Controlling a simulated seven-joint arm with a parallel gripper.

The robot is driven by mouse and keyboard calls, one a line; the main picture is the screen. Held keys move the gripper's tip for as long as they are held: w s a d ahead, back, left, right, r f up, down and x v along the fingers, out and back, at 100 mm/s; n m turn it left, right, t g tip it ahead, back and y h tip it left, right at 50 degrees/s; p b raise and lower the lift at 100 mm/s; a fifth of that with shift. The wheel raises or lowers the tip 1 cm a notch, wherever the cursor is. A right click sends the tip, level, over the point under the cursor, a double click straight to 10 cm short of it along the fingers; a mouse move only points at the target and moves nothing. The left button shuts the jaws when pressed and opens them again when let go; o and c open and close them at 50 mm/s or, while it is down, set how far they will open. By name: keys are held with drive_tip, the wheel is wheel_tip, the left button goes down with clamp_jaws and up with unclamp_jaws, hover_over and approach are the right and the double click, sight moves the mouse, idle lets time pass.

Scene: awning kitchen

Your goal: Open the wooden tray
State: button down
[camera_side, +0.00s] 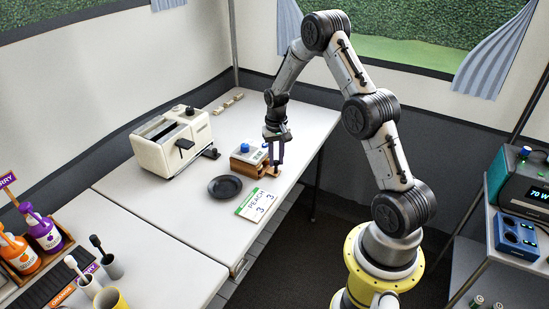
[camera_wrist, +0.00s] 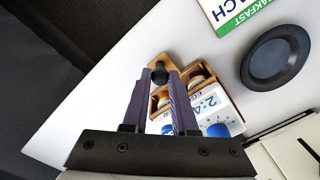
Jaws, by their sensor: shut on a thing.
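The wooden tray (camera_side: 243,169) sits low in the white box with a blue knob (camera_side: 249,153), near the table's right edge. In the wrist view the tray (camera_wrist: 155,103) sticks out of the box (camera_wrist: 211,112), and round capped items (camera_wrist: 196,82) show inside it. A dark round knob (camera_wrist: 159,76) stands on the tray's front end. My gripper (camera_side: 274,163) is down at the tray. In the wrist view its two purple fingers (camera_wrist: 159,74) stand on either side of the dark knob and are shut on it. The fingers hide part of the tray.
A dark round plate (camera_side: 225,187) and a PEACH breakfast card (camera_side: 256,204) lie in front of the box. A cream toaster (camera_side: 171,139) stands to the left, with small blocks (camera_side: 228,102) behind. The table's right edge is close to my gripper.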

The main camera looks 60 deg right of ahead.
drive_tip(key=s, duration=0.9)
drive_tip(key=shift+w+d+r, duration=0.1)
drive_tip(key=c, duration=0.7)
unclamp_jaws()
wheel_tip(320, 180, up, 14)
drive_tip(key=shift+f, duration=0.1)
